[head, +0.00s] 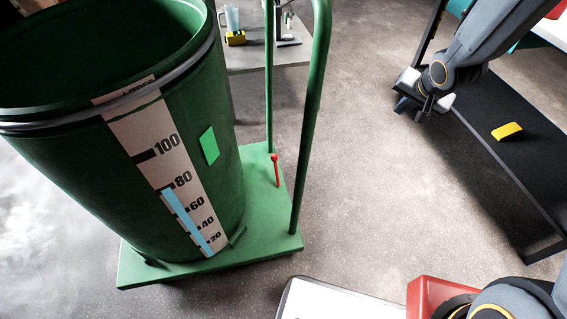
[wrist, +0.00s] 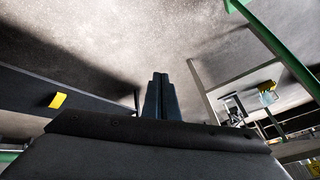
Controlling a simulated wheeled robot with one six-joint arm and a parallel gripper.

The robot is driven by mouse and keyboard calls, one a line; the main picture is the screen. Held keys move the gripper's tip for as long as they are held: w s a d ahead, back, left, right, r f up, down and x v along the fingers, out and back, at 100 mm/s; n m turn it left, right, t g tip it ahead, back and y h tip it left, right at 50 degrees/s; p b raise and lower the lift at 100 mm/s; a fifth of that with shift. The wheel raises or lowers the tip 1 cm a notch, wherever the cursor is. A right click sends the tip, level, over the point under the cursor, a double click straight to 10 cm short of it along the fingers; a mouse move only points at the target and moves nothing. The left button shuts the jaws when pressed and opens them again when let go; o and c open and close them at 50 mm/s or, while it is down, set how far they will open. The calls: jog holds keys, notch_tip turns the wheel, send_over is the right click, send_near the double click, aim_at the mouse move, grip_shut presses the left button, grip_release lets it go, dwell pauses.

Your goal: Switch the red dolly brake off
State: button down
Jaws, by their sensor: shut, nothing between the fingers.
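The red brake lever (head: 276,170) stands up from the deck of the green dolly (head: 262,236), between the posts of its green handle. My gripper (head: 424,108) is in the air at the upper right, well to the right of the lever and not touching it. In the wrist view its dark fingers (wrist: 160,84) are together with nothing between them. The lever does not show in the wrist view; part of a green rail (wrist: 275,45) does, at the upper right.
A green drum (head: 180,190) with a level scale stands on the dolly. A dark platform (head: 505,110) with a yellow piece (head: 507,131) is at right. A bench (head: 262,57) with a jug (head: 229,18) stands behind. Grey floor between dolly and platform is clear.

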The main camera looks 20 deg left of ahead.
aim_at(276, 171)
jog(key=w+a+f+y+b, duration=0.2)
jog(key=w+a+f+b, duration=0.15)
jog(key=a+f, duration=0.2)
jog(key=w+a+f+m+y+b, duration=0.1)
jog(key=w+a+f+y+b, duration=0.2)
jog(key=f, duration=0.4)
jog(key=w+a+f+b, duration=0.3)
jog(key=a+f+b, duration=0.15)
jog(key=f, duration=0.25)
jog(key=s+a+f+m+g+y+b, duration=0.1)
jog(key=s+a+f+y+b, duration=0.1)
jog(key=a+f+b, duration=0.3)
jog(key=s+a+f+m+g+y+b, duration=0.1)
jog(key=s+a+f+g+y+b, duration=0.1)
jog(key=a+f+y+b, duration=0.3)
jog(key=s+a+f, duration=0.1)
jog(key=a+f, duration=0.2)
jog(key=f, duration=0.4)
jog(key=shift+a, duration=0.3)
jog(key=shift+w+a+f, duration=0.1)
jog(key=shift+f, duration=0.05)
jog(key=s+a+f+b, duration=0.1)
jog(key=s+a+b, duration=0.1)
jog(key=a+b, duration=0.4)
jog(key=shift+a+f, duration=0.25)
jog(key=shift+a, duration=1.25)
